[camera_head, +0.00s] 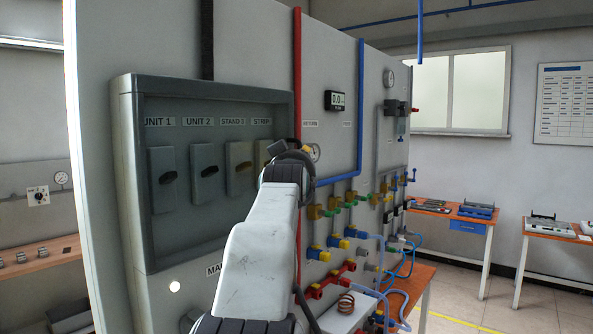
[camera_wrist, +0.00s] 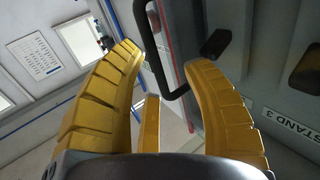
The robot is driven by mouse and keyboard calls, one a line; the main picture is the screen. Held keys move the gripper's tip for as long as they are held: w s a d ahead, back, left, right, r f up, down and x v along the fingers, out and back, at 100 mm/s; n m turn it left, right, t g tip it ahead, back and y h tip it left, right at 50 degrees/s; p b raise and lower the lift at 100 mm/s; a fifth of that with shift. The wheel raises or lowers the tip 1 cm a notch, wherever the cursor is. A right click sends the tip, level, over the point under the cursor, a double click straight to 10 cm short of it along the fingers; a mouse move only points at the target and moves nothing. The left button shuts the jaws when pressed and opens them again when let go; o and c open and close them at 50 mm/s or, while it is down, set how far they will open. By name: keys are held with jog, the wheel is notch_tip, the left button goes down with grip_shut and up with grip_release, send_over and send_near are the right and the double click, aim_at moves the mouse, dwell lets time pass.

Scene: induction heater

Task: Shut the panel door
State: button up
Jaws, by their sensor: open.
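The grey electrical panel (camera_head: 128,180) is on the left part of the upright board in the head view. Its face, labelled UNIT 1, UNIT 2, STAND 3 and a partly hidden fourth label, looks darkened, as if behind tinted glass. I cannot tell how far its door stands open. In the wrist view a black bar handle (camera_wrist: 176,94) lies between the yellow fingers, towards their tips. My gripper (camera_wrist: 160,55) is open around it; contact cannot be told. In the head view my arm covers the panel's lower right, and my gripper (camera_head: 287,160) shows dark at its right edge.
A red pipe (camera_head: 297,80) and a blue pipe (camera_head: 360,100) run just right of the panel. Valves (camera_head: 335,242) and a gauge (camera_head: 314,152) are on the board close to my arm. A workbench (camera_head: 415,285) stands below them. Open floor lies farther right.

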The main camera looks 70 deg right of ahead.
jog(key=v, duration=0.8)
jog(key=shift+s, duration=0.35)
jog(key=shift+d+r, duration=0.1)
jog(key=shift+r, duration=0.05)
dwell(0.4)
